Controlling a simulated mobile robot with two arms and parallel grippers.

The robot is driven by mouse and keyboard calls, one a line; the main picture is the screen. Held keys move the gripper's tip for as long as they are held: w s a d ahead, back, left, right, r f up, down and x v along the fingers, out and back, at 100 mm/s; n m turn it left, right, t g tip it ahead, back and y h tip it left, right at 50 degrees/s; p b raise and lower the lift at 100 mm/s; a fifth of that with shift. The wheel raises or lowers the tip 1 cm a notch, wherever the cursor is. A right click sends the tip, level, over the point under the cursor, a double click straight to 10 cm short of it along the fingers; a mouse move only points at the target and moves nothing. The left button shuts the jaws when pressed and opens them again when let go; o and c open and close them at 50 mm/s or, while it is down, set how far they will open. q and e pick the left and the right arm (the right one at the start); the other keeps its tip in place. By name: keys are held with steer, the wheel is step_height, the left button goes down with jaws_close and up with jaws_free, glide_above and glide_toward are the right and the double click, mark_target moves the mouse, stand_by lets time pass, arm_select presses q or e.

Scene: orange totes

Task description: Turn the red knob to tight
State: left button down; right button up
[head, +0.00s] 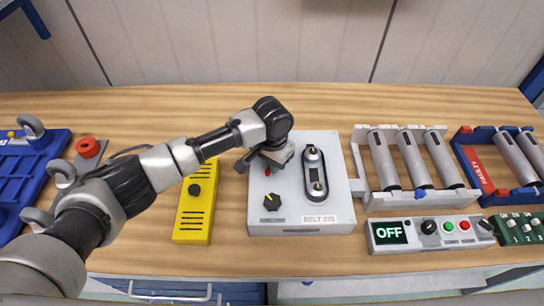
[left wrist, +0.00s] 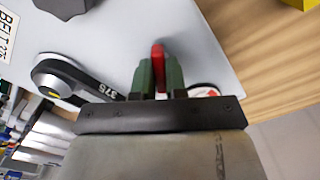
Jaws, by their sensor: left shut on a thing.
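The red knob (left wrist: 158,62) shows in the left wrist view between the two green fingers of my left gripper (left wrist: 158,78), which is shut on it. In the head view my left gripper (head: 264,160) reaches down onto the upper left of the grey belt panel (head: 320,220), and it hides most of the knob there. Only a small bit of red shows below the gripper. Any tight mark by the knob is not readable. My right gripper is not in view.
A dark belt unit (head: 316,172) stands on the panel just right of my gripper. A yellow slotted box (head: 194,215) is to the left. A grey roller rack (head: 370,200), an OFF display box (head: 425,245) and a blue faulty rack (head: 478,170) stand right.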

arm_select(q)
steer(key=m+p, duration=0.1)
steer(key=m, duration=0.2)
steer(key=shift+r, duration=0.1)
steer(key=m+p, duration=0.1)
steer(key=m, duration=0.1)
steer(key=shift+m, duration=0.3)
steer(key=m+p, duration=0.1)
steer(key=m, duration=0.4)
steer(key=shift+m, duration=0.3)
steer(key=c, duration=1.2)
jaws_free()
steer(key=shift+o, duration=0.2)
step_height(320, 180, up, 11)
steer(key=b, duration=0.2)
steer(key=shift+f, duration=0.2)
